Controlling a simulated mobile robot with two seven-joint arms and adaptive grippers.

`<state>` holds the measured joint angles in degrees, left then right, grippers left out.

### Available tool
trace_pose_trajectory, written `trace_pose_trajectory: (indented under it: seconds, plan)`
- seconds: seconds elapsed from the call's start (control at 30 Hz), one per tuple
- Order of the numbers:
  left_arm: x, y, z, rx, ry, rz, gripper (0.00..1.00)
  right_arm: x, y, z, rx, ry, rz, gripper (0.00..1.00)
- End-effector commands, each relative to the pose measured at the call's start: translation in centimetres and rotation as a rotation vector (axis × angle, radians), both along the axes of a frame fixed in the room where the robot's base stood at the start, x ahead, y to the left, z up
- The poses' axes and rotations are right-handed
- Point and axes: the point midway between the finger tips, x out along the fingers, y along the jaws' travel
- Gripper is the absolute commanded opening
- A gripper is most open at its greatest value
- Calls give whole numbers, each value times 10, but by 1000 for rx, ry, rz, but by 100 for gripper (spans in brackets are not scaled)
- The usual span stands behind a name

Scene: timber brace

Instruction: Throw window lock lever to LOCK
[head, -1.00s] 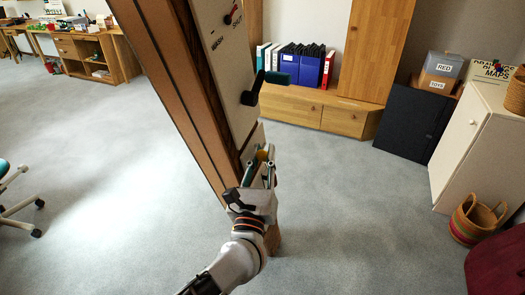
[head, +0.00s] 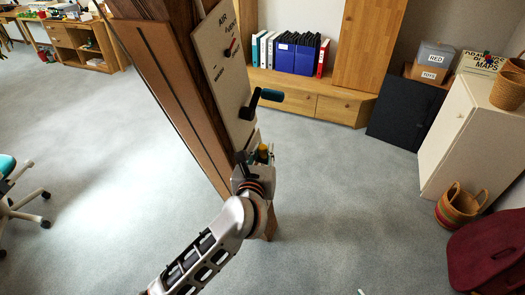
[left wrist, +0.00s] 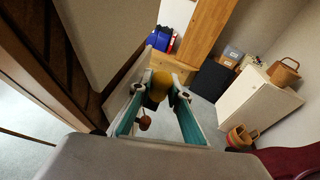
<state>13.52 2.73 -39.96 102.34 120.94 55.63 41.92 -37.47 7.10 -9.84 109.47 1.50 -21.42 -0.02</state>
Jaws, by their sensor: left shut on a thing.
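My left gripper (head: 258,157) is at this knob, below the crank. A lock marking is not readable. My right gripper is not visible.
A brown ball-shaped knob (left wrist: 145,121) shows below the yellow one. The timber post (head: 165,75) stands close beside my left arm. A low wooden cabinet (head: 310,98) with binders is behind. A white cabinet (head: 460,135) and striped basket (head: 460,206) stand right. Grey carpet between is clear.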

Motion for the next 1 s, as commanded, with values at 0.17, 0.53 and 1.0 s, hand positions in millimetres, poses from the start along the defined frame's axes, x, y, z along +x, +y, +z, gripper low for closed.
trace_pose_trajectory:
  seconds: [0.17,0.53,1.0]
  plan:
    - [2,-1,-1,12,48,0,0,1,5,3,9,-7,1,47]
    - [3,-1,-1,20,70,0,0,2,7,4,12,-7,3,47]
    - [3,-1,0,20,66,1,26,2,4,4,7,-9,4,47]
